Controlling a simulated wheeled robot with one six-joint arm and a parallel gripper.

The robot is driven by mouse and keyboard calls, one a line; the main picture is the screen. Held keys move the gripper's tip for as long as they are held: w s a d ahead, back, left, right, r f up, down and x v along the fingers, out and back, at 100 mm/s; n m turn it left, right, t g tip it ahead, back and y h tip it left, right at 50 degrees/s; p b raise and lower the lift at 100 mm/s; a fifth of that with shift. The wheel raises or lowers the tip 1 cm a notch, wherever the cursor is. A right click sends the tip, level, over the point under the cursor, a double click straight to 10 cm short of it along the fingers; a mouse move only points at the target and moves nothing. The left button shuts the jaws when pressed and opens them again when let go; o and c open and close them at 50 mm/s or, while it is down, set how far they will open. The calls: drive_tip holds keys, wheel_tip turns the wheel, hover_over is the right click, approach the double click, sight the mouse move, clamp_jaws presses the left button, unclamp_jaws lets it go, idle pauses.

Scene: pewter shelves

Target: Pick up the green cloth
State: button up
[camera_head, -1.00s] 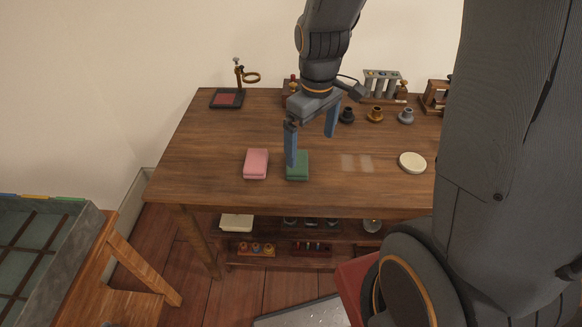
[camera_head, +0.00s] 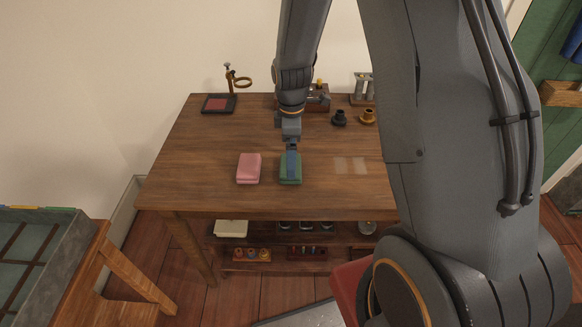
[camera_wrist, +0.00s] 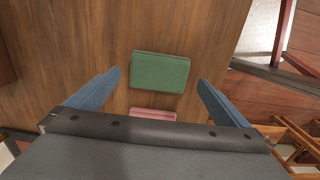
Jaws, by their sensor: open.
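The green cloth (camera_head: 291,170) is a folded pad lying flat on the wooden table, to the right of a pink folded cloth (camera_head: 248,168). In the head view my gripper (camera_head: 292,162) is over the green cloth, with a blue finger hiding part of it. In the wrist view the green cloth (camera_wrist: 160,72) lies ahead of and between the two spread blue fingers of my gripper (camera_wrist: 159,85). The fingers are apart and hold nothing. The pink cloth (camera_wrist: 152,114) shows partly behind the gripper's edge.
The wooden table (camera_head: 200,150) is clear around the cloths. A ring stand (camera_head: 232,80) is at the back left, and dark and brass small holders (camera_head: 340,118) (camera_head: 368,117) are at the back right. A lower shelf (camera_head: 270,240) holds small items.

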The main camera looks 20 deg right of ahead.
drive_tip(key=shift+a+f+p, duration=0.1)
drive_tip(key=shift+f+p, duration=0.3)
drive_tip(key=shift+f, duration=1.3)
drive_tip(key=c, duration=1)
drive_tip(key=shift+r, duration=0.15)
wheel_tip(320, 180, up, 10)
drive_tip(key=shift+f+b, duration=0.1)
drive_tip(key=shift+b, duration=0.95)
